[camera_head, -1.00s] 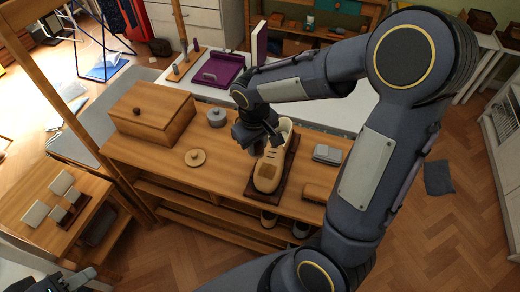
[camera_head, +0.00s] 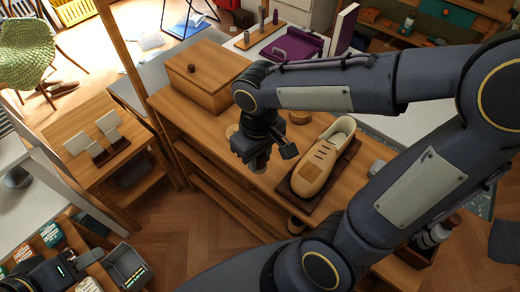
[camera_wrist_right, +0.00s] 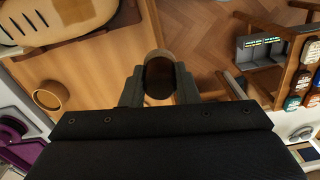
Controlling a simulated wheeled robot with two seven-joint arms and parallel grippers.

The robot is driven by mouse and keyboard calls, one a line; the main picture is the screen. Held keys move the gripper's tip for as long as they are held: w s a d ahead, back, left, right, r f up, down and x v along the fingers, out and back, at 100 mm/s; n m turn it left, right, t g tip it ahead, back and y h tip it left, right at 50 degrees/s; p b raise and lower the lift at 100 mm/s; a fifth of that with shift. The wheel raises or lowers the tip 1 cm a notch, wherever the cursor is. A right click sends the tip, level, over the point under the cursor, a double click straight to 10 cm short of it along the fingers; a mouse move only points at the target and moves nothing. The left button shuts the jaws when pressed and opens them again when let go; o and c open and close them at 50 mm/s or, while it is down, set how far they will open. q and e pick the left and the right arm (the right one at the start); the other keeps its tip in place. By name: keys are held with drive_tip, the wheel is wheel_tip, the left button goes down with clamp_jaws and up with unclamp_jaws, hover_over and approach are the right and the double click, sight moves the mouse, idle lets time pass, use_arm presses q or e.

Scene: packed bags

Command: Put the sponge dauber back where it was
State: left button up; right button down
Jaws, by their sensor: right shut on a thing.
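My right gripper (camera_head: 262,155) hangs over the front edge area of the wooden bench top (camera_head: 190,115), left of the cream shoe (camera_head: 318,160). In the right wrist view its fingers (camera_wrist_right: 159,88) are shut on a round brown thing with a dark centre (camera_wrist_right: 160,74), which appears to be the sponge dauber. In the head view only a small part of it shows below the fingers. A round wooden piece (camera_head: 232,131) is partly hidden behind the gripper. My left gripper (camera_head: 85,262) is at the lower left; its fingers are unclear.
A wooden box with a knob (camera_head: 208,78) stands at the bench's back left. A small round pot (camera_head: 299,117) is near the shoe, which lies on a dark board.

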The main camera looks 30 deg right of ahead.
drive_tip(key=w+d+f, duration=0.2)
drive_tip(key=w, duration=0.1)
drive_tip(key=w+d+f, duration=0.2)
drive_tip(key=f, duration=0.1)
drive_tip(key=w+d+f, duration=0.2)
drive_tip(key=w+f, duration=0.1)
drive_tip(key=shift+w+d, duration=0.3)
drive_tip(key=shift+w+d+f, duration=0.1)
drive_tip(key=shift+w+f, duration=0.05)
drive_tip(key=shift+f, duration=0.8)
drive_tip(key=shift+w+d+f, duration=0.1)
drive_tip(key=shift+f, duration=0.85)
drive_tip(key=shift+f, duration=0.15)
drive_tip(key=c, duration=1.1)
unclamp_jaws()
